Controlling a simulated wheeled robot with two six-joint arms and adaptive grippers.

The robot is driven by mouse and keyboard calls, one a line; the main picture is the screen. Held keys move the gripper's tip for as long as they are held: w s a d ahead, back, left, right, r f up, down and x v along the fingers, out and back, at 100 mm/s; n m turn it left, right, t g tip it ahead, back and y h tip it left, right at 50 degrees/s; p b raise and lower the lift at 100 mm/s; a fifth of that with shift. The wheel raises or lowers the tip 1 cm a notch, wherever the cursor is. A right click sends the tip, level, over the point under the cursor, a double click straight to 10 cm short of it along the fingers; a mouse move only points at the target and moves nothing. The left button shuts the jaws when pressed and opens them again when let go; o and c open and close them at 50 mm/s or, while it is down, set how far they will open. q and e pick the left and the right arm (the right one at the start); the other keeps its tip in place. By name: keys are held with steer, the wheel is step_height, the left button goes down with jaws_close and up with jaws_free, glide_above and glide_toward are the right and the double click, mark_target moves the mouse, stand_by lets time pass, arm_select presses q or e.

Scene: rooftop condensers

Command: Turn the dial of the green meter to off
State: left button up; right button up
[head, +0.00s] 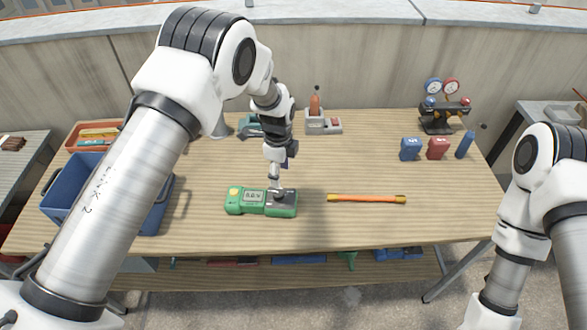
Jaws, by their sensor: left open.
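The green meter (261,210) lies flat on the wooden table near its front edge. It has a small grey display (254,196) in the middle, a yellow round spot at its left end and a dark panel (288,199) at its right end. My left gripper (276,186) points down over this dark panel, its tips at or just above it. It is open, but its fingers look small and partly overlapped here. The dial's setting is too small and covered to read. My right arm comes in at the right edge, and its gripper is out of view.
An orange rod (366,199) lies right of the meter. A blue bin (75,191) and orange tray (92,134) are at left. A gauge set (444,115), blue block (410,149) and red block (437,148) stand back right. The table's front middle is clear.

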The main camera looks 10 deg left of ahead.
mark_target(279, 192)
arm_select(q)
steer(key=shift+s+a+f+p, duration=0.25)
steer(key=shift+s+f+p, duration=0.2)
steer(key=shift+s+f, duration=0.7)
steer(key=f, duration=0.4)
steer(key=shift+w+d+f+p, duration=0.15)
steer(key=shift+w+d+p, duration=0.05)
steer(key=shift+w+p, duration=0.2)
steer(key=shift+w+f, duration=0.15)
steer(key=shift+f, duration=0.1)
steer(key=shift+s+a+r, duration=0.1)
steer(key=shift+s+r, duration=0.1)
steer(key=c, duration=0.6)
jaws_close()
arm_select(e)
steer(key=shift+s+r, duration=0.25)
steer(key=shift+r, duration=0.25)
steer(key=shift+s+r, duration=0.25)
steer(key=shift+r, duration=0.25)
